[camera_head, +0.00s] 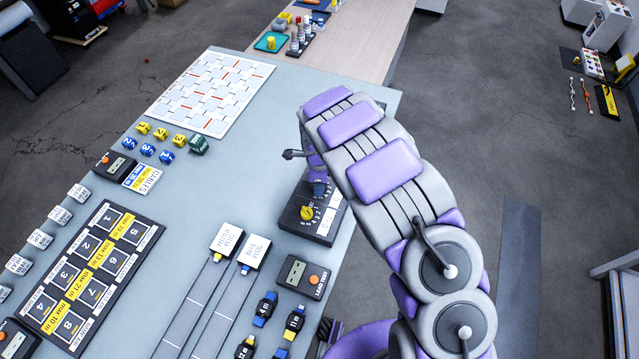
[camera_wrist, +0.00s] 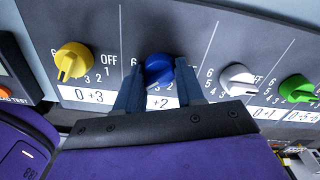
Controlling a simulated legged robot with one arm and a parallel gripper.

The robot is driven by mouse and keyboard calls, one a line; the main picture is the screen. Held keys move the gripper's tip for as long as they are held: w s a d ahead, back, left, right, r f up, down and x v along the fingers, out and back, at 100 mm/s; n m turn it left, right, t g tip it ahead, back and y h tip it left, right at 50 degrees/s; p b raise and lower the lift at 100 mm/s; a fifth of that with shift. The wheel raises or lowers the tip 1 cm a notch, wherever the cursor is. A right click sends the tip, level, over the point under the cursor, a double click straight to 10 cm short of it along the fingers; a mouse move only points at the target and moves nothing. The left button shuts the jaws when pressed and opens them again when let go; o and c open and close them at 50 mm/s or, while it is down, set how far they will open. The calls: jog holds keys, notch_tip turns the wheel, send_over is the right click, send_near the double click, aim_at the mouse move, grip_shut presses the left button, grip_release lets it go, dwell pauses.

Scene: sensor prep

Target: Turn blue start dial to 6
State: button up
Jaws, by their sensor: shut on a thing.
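The blue dial (camera_wrist: 158,70) is on the sloped grey panel (camera_wrist: 213,30) in the wrist view, above a label that reads +2. My gripper (camera_wrist: 160,88) has one finger on each side of the dial and is shut on it. The fingers hide part of the dial and its scale, so I cannot tell which number it points to. In the head view the blue dial (camera_head: 319,188) is partly covered by my arm, and the gripper is mostly hidden behind the arm.
A yellow dial (camera_wrist: 73,62) is left of the blue one; a white dial (camera_wrist: 237,79) and a green dial (camera_wrist: 297,88) are right. A small dark tester (camera_head: 302,277) is near the panel. A white patterned sheet (camera_head: 210,92) lies on the table (camera_head: 240,190).

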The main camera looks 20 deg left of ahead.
jog(key=m+b, duration=0.1)
jog(key=m, duration=0.3)
jog(key=shift+w+a, duration=0.1)
jog(key=shift+a, duration=0.05)
jog(key=shift+r+m+b, duration=0.1)
jog(key=shift+m+b, duration=0.2)
jog(key=shift+m, duration=1.7)
jog(key=o, duration=1)
jog(key=shift+a, duration=0.15)
jog(key=shift+o, duration=0.2)
